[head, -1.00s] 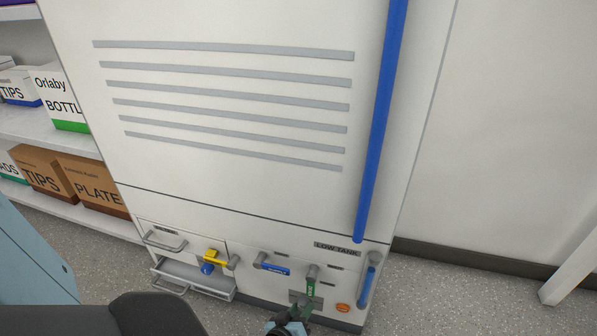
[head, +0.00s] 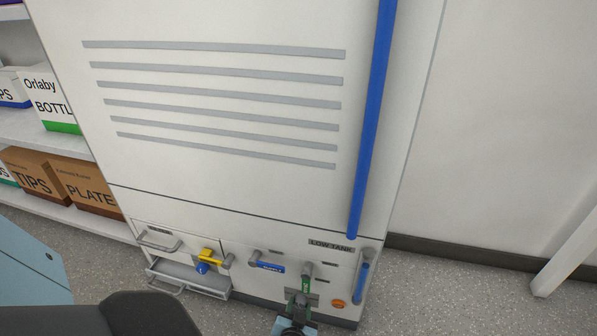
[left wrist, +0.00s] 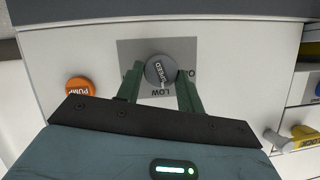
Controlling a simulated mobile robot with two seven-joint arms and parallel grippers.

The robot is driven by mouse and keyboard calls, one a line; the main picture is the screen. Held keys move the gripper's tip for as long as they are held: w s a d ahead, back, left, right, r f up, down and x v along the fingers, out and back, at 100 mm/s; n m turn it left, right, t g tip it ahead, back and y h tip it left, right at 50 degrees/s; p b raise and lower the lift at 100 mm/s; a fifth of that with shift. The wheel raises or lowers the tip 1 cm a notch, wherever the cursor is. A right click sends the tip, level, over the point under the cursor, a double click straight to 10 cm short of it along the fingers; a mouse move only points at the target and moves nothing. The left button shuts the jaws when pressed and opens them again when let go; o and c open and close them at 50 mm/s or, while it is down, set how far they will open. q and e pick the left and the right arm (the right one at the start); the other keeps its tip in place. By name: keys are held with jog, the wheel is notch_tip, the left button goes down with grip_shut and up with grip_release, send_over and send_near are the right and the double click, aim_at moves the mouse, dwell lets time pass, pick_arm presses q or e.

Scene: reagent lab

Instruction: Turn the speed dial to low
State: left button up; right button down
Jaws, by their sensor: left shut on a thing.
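The grey speed dial (left wrist: 158,70), marked SPEED, sits on a grey plate (left wrist: 128,48) on the white cabinet front. LOW is printed on the plate just below the dial in the left wrist view; another label at the right is partly covered by a finger. My left gripper (left wrist: 160,88) has one green finger on each side of the dial and is shut on it. In the head view my left gripper (head: 296,308) is at the bottom of the cabinet and hides the dial. I cannot tell exactly where the dial points. My right gripper is not in view.
An orange PUMP button (left wrist: 80,87) is beside the dial plate. Close by are a green handle (head: 306,284), a blue handle (head: 268,266), a yellow handle (head: 209,255) and an open drawer (head: 190,276). A long blue bar (head: 371,120) runs up the cabinet. Shelves with boxes stand left.

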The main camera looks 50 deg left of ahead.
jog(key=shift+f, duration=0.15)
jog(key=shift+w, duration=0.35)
pick_arm(q)
jog(key=o, duration=1)
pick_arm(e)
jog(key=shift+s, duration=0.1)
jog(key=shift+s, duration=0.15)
pick_arm(q)
jog(key=shift+s+d+r, duration=0.15)
jog(key=shift+s+d, duration=0.15)
jog(key=shift+s, duration=0.05)
jog(key=p+v, duration=0.4)
jog(key=v, duration=0.2)
jog(key=shift+s+d+r, duration=0.15)
jog(key=shift+s+d, duration=0.1)
jog(key=shift+d, duration=0.05)
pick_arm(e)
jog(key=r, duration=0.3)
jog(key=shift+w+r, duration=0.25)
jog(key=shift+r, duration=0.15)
